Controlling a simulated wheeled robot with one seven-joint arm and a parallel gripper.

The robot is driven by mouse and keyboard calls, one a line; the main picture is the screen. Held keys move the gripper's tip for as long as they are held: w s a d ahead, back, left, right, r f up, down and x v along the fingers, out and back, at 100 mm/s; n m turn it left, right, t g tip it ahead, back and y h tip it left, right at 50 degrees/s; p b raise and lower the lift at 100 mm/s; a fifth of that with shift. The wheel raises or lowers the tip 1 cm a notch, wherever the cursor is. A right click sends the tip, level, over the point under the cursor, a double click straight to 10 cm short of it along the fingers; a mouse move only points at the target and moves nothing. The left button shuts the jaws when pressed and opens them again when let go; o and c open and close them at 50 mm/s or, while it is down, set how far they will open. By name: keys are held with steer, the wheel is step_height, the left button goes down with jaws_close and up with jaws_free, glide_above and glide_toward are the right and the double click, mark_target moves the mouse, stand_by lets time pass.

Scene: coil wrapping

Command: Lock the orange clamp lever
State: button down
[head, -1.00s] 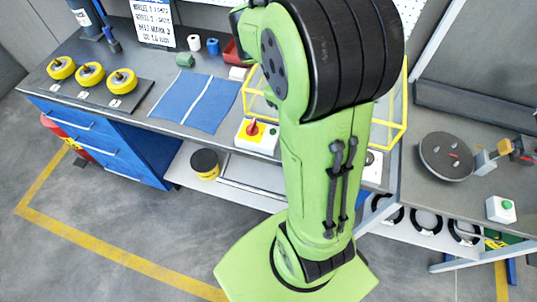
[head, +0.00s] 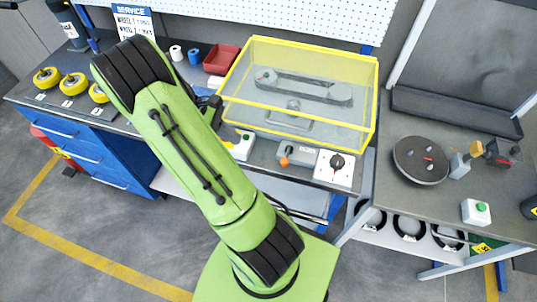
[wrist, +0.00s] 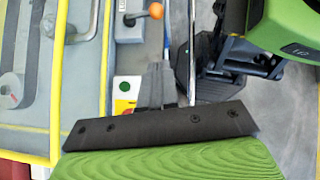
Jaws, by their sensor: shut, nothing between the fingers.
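The clamp lever is a short grey lever with an orange knob (head: 284,161) on a grey block (head: 300,154) at the bench's front edge. In the wrist view the orange knob (wrist: 156,11) is at the top, with the lever running left to its grey block (wrist: 129,28). I cannot tell whether it is locked. My gripper (wrist: 158,70) is shut and empty, apart from the lever and below it in that picture. In the head view it is mostly hidden behind my arm, left of the lever, with only a dark part showing.
A yellow-framed clear guard (head: 300,130) covers a belt and pulleys behind the lever. A white box with a black dial (head: 337,163) stands right of it. A yellow-and-white box with a green button (head: 242,146) stands left. A red bin (head: 221,59) is behind.

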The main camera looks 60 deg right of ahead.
mark_target(287, 155)
steer(key=x, duration=0.4)
steer(key=s+r+b+x, duration=0.1)
steer(key=x, duration=0.3)
steer(key=s+r+b+x, duration=0.1)
steer(key=x, duration=0.3)
steer(key=shift+s+d+f, duration=0.3)
steer(key=shift+d+f, duration=0.05)
steer(key=shift+w, duration=0.1)
